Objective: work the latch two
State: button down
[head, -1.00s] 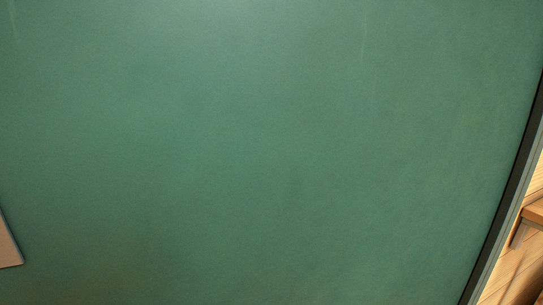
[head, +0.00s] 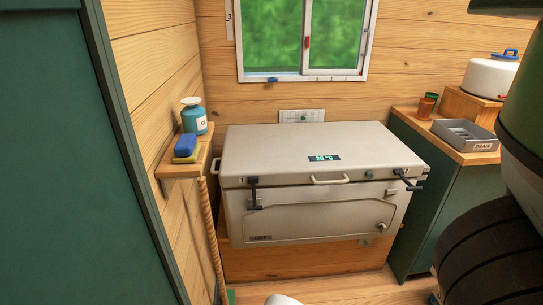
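A beige cool box (head: 300,150) with a lid and a lit display stands against the back wall. One dark latch (head: 254,194) is at the left of its front and hangs down over the lid seam. Another dark latch (head: 408,181) is at the right of its front; its lever juts outward to the right. The lid looks closed. My gripper is not in view.
A green panel (head: 70,150) fills the left side. A small shelf (head: 172,171) holds a bottle and a sponge. A green cabinet (head: 432,195) with a grey tray (head: 465,135) stands right of the box. Dark and green rounded shapes block the right edge. Some floor shows in front.

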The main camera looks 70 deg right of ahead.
aim_at(399, 172)
jog(key=z, duration=2.5)
